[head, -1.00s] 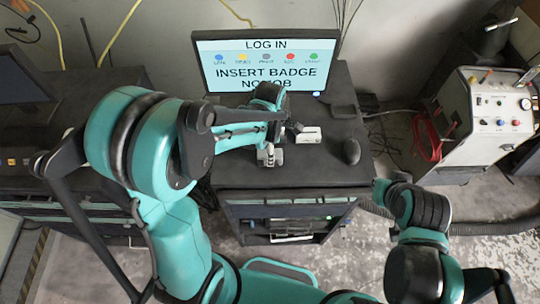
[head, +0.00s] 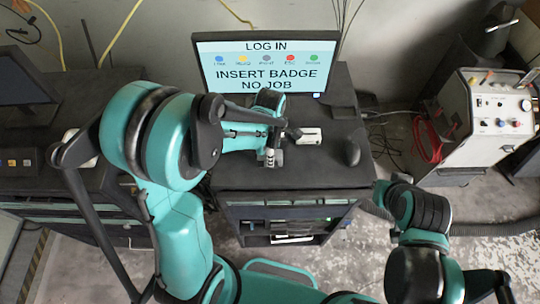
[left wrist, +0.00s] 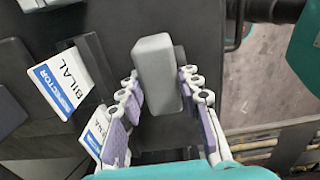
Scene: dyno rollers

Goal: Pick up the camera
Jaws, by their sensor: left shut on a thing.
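A plain grey block (left wrist: 158,72), which I take to be the camera, stands out between the fingers of my left gripper (left wrist: 161,100) in the left wrist view. The purple-padded fingers lie on both sides of it and are shut on it. In the head view my left gripper (head: 270,152) is low over the front middle of the dark desk, and its arm hides part of the desk. My right arm is at the right, its end (head: 385,192) beside the desk's right front corner; no fingers can be made out there.
The dark desk (head: 330,177) carries a monitor (head: 262,65) and a dark mouse (head: 351,152). A white badge (left wrist: 68,80) and a second badge (left wrist: 94,130) are left of the block. A white machine (head: 490,110) stands at the right.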

